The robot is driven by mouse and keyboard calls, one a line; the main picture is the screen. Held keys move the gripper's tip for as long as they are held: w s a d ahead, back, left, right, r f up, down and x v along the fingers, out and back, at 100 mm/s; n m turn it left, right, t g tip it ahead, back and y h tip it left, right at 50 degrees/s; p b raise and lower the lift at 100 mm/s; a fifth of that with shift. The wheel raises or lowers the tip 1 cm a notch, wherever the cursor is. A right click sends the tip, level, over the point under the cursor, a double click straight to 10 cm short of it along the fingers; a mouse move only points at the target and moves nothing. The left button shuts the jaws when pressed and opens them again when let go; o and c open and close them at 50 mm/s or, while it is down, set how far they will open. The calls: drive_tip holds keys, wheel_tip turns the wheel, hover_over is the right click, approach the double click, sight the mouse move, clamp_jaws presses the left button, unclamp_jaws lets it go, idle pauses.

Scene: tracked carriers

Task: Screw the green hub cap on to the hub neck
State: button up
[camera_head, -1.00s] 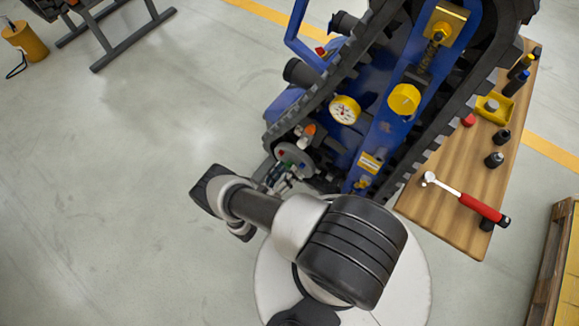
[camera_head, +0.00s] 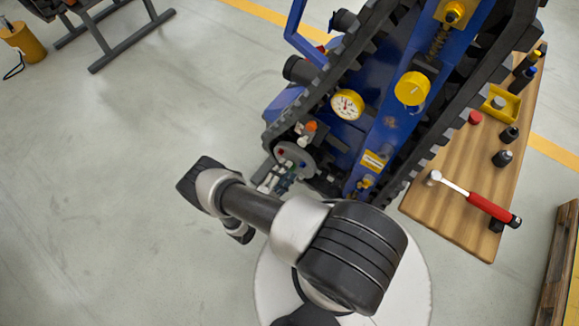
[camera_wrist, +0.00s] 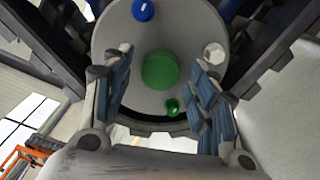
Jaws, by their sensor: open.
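A round green cap (camera_wrist: 160,70) lies at the middle of a grey disc (camera_wrist: 120,40) in the wrist view. It is seen face on, so I cannot tell whether it is threaded on; the hub neck does not show apart from it. My gripper (camera_wrist: 161,98) is open, its two blue-padded fingers standing apart to the left and right below the cap, with nothing between them that I can tell is held. In the head view the grey disc (camera_head: 297,156) is at the carrier's lower end, and my gripper (camera_head: 271,179) is small and close to it.
On the disc are a blue knob (camera_wrist: 143,10), a white knob (camera_wrist: 214,53) and a small green knob (camera_wrist: 172,107). Dark tracks flank the blue carrier (camera_head: 390,125).

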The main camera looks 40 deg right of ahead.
drive_tip(key=n, duration=1.4)
drive_tip(key=shift+n, duration=0.4)
drive_tip(key=shift+c, duration=0.5)
drive_tip(key=c, duration=0.8)
drive_tip(key=m, duration=0.7)
drive_tip(key=shift+p, duration=0.3)
drive_tip(key=shift+c, duration=0.2)
drive_tip(key=m, duration=0.2)
drive_tip(key=shift+m, duration=0.4)
